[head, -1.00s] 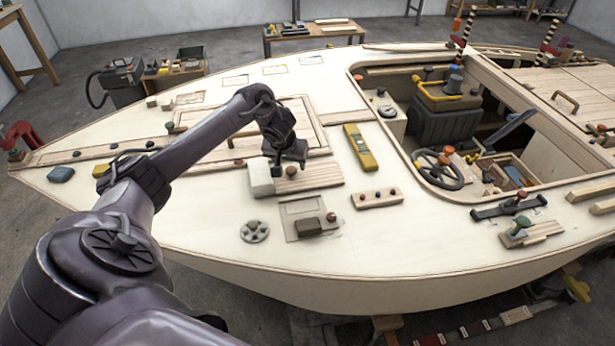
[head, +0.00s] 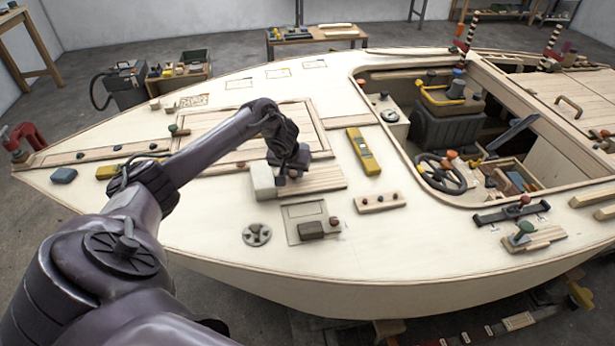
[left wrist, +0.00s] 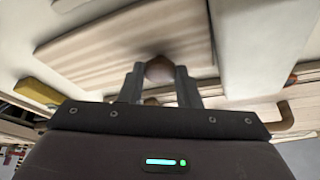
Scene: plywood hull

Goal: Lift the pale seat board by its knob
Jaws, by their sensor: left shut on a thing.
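The pale seat board (head: 322,179) is a flat, striped wooden board lying on the cream deck. My left gripper (head: 292,172) is over the left part of the board and mostly hides its knob in the head view. In the left wrist view the round brown knob (left wrist: 159,69) sits between the two fingers of my left gripper (left wrist: 160,80), which are shut on it. The grained board (left wrist: 130,45) fills the upper middle of that view. I see no clear gap between board and deck. My right gripper is not in view.
A white block (head: 263,182) stands close beside the board's left end. A yellow level (head: 363,151), a wooden strip with knobs (head: 380,202), a grey plate (head: 305,222) and a round disc (head: 257,235) lie nearby. The open cockpit is to the right.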

